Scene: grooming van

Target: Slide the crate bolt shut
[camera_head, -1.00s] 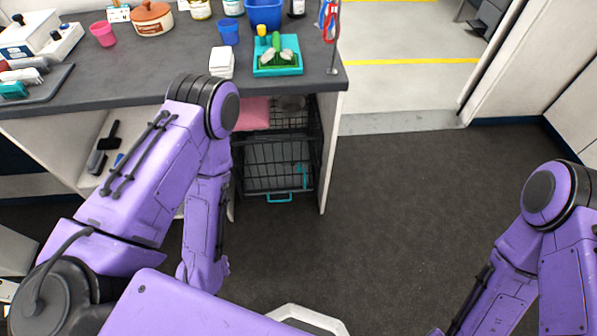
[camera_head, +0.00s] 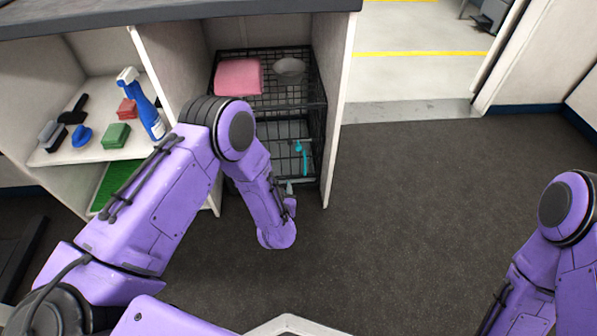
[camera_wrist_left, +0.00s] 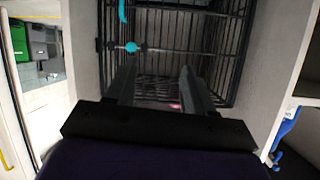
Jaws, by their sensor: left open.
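The black wire crate (camera_head: 318,120) stands in the bay under the counter. A teal handle piece (camera_head: 303,158) shows on its front at the right. In the left wrist view the crate's bars (camera_wrist_left: 215,45) lie beyond my left gripper (camera_wrist_left: 160,88), which is open and empty. A teal knob (camera_wrist_left: 131,47) sits on a thin horizontal rod there, just past one finger and apart from it as far as I can tell. Another teal piece (camera_wrist_left: 122,10) is at the top edge. I cannot tell how far the rod reaches. In the head view my left arm hides part of the crate front.
A pink folded cloth (camera_head: 238,76) and a grey bowl (camera_head: 289,68) are at the crate's top. The left shelf holds a blue spray bottle (camera_head: 146,105), brushes and sponges. White panels flank the crate. The dark floor (camera_head: 420,220) at the right is clear.

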